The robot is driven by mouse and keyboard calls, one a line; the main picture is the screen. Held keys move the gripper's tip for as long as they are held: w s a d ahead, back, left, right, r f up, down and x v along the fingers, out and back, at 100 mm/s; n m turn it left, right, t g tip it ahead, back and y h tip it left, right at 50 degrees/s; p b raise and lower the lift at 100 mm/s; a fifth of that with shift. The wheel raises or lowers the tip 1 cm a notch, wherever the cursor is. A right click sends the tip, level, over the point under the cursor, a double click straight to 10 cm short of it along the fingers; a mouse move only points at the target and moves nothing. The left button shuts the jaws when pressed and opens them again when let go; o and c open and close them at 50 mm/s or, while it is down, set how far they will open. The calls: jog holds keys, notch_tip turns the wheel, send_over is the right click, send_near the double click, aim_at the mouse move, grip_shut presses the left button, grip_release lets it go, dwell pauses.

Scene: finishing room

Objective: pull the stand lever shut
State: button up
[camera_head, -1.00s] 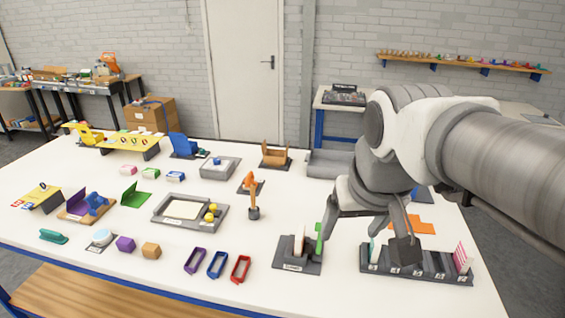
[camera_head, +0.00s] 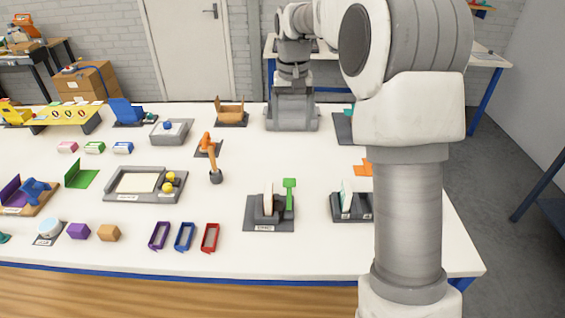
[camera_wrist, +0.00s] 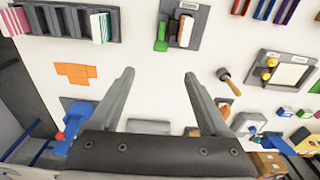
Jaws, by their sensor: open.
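The green stand lever (camera_head: 289,190) stands upright at the right side of the dark grey stand (camera_head: 268,226), which has a label on its front. A pale, brown-edged panel (camera_head: 268,198) stands upright in the stand's slot. In the wrist view the green lever (camera_wrist: 161,36) and the stand (camera_wrist: 199,20) are near the top edge, beyond my fingertips. My gripper (camera_wrist: 160,74) is open and empty, apart from the lever, with white table between its fingers.
A dark slotted rack (camera_head: 345,214) stands right of the stand, partly hidden by my arm. It shows longer in the wrist view (camera_wrist: 75,22). An orange flat piece (camera_wrist: 76,73) lies near the rack.

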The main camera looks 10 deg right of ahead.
aim_at(289, 180)
jog(key=shift+g, duration=0.3)
jog(key=w+f, duration=0.1)
jog(key=f, duration=0.6)
jog(key=w+f, duration=0.1)
jog(key=f, duration=1.3)
jog(key=shift+w+d+p, duration=0.15)
jog(key=shift+w+p, duration=0.25)
grip_shut()
